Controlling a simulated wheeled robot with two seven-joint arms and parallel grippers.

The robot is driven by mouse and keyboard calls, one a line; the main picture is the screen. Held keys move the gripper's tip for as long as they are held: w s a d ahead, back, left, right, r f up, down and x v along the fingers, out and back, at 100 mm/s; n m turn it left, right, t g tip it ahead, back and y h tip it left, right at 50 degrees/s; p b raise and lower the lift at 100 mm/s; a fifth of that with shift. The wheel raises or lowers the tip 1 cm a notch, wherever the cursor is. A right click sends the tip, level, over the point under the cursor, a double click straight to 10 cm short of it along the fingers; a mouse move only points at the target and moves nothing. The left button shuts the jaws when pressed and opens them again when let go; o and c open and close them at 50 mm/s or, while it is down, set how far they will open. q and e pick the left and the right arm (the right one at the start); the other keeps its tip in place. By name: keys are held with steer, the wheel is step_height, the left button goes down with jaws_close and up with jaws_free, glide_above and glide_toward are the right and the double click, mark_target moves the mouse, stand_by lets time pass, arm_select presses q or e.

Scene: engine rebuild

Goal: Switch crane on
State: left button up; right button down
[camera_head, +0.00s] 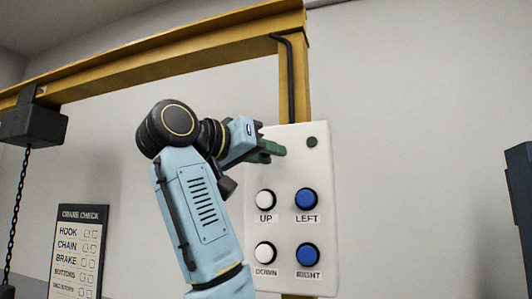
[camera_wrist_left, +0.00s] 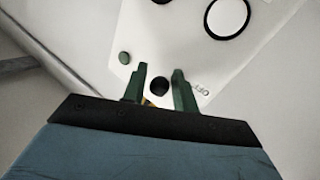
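The white crane control panel (camera_head: 285,225) hangs under the yellow beam. It has white UP and DOWN buttons, blue LEFT and RIGHT buttons, and a dark green round lamp (camera_head: 312,142) at its upper right. My left gripper (camera_head: 275,150) is at the panel's upper left and hides what is there. In the left wrist view, a small dark round knob (camera_wrist_left: 159,86) shows between the two green fingers of my left gripper (camera_wrist_left: 159,80), beside an OFF label (camera_wrist_left: 199,90). The fingers are apart, one on each side of the knob; I cannot tell if they touch it. My right gripper is not in view.
A yellow crane beam (camera_head: 170,50) crosses above, with a dark hoist (camera_head: 33,126) and chain (camera_head: 17,215) at left. A crane check board (camera_head: 78,250) stands lower left. A dark object (camera_head: 520,190) is at the right edge.

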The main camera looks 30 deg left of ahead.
arm_select(q)
jaws_close()
